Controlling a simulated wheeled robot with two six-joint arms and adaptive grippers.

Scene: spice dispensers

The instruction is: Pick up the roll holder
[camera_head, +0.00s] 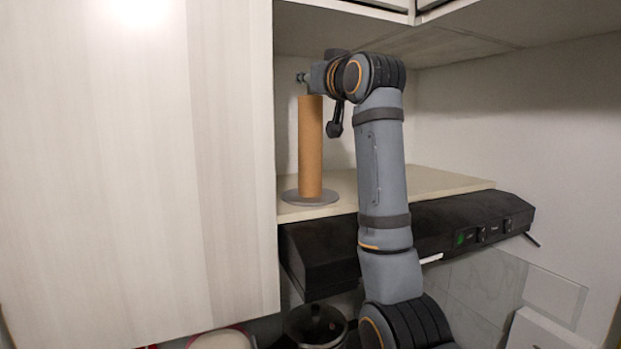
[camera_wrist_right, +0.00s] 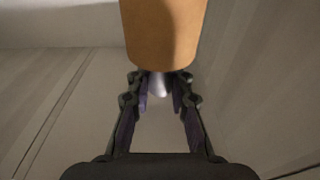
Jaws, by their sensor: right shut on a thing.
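The roll holder (camera_head: 311,150) is an upright brown cylinder on a round grey base (camera_head: 318,199). It stands at the left of the shelf, and I cannot tell whether its base touches the shelf or is slightly above it. My right gripper (camera_head: 302,77) is at the top of the holder, partly hidden by its own wrist. In the right wrist view the fingers (camera_wrist_right: 160,86) are shut around a pale rod end (camera_wrist_right: 158,88) that sticks out of the brown cylinder (camera_wrist_right: 163,35). My left gripper is not in view.
The pale shelf (camera_head: 435,182) lies above a black range hood (camera_head: 460,226). A pale cabinet door (camera_head: 130,170) closes off the left side close to the holder. A cabinet underside is overhead. The shelf is clear right of my arm. A dark pot (camera_head: 315,324) is below.

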